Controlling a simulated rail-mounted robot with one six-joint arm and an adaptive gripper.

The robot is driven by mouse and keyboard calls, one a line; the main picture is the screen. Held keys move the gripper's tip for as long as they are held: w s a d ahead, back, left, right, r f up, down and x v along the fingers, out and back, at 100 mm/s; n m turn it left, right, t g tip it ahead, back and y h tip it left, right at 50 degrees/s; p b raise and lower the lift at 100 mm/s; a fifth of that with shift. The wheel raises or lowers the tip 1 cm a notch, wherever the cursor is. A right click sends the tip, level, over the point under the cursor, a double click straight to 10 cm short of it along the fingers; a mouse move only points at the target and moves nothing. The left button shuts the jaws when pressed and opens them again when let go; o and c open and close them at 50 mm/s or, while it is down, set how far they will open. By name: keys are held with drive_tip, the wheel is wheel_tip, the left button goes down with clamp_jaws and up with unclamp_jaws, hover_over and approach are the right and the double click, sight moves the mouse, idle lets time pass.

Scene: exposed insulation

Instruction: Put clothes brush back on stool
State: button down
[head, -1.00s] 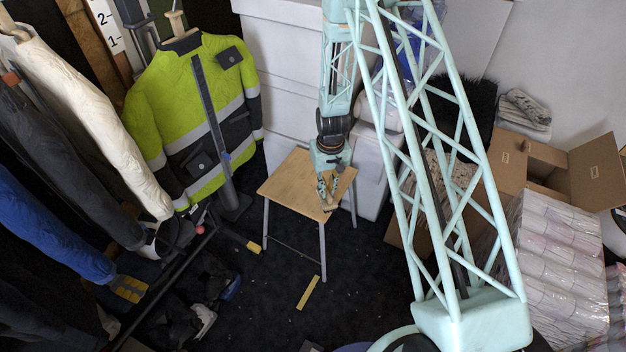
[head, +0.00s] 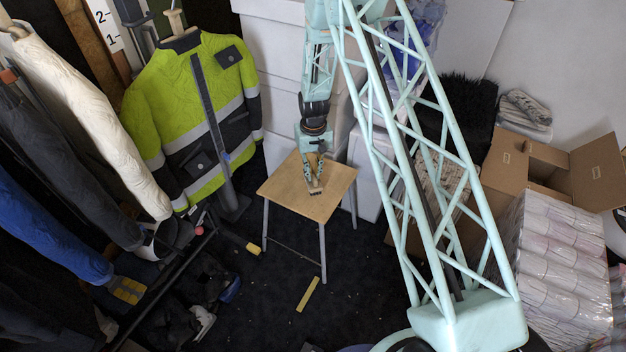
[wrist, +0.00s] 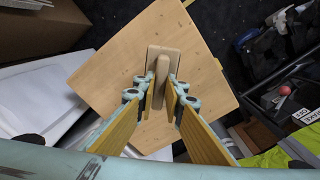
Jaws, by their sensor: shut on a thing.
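The stool (head: 285,194) has a light wooden square top and grey legs, and stands on the dark floor in the middle of the head view. Its top also fills the middle of the wrist view (wrist: 112,70). My gripper (head: 313,181) points down over the stool top. In the wrist view my gripper (wrist: 160,92) has its yellow-padded fingers on both sides of the wooden clothes brush (wrist: 153,54), shut on it. The brush's dark bristle edge (head: 315,193) shows under the fingertips in the head view. I cannot tell whether it touches the stool top.
A clothes rack with a hi-vis jacket (head: 190,110) stands left of the stool. White boxes stand behind it. An open cardboard box (head: 510,165) and plastic-wrapped packs (head: 560,260) are at the right. A yellow strip (head: 308,294) lies on the floor in front.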

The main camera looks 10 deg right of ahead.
sight(313, 174)
drive_tip(key=shift+f+b, duration=0.45)
drive_tip(key=shift+f, duration=1.35)
drive_tip(key=shift+f+b, duration=0.3)
drive_tip(key=shift+f, duration=0.1)
drive_tip(key=c, duration=2.7)
unclamp_jaws()
drive_tip(key=shift+r, duration=0.15)
drive_tip(key=shift+s+r+p, duration=0.15)
drive_tip(key=shift+r+p, duration=1.2)
drive_tip(key=shift+r, duration=4.95)
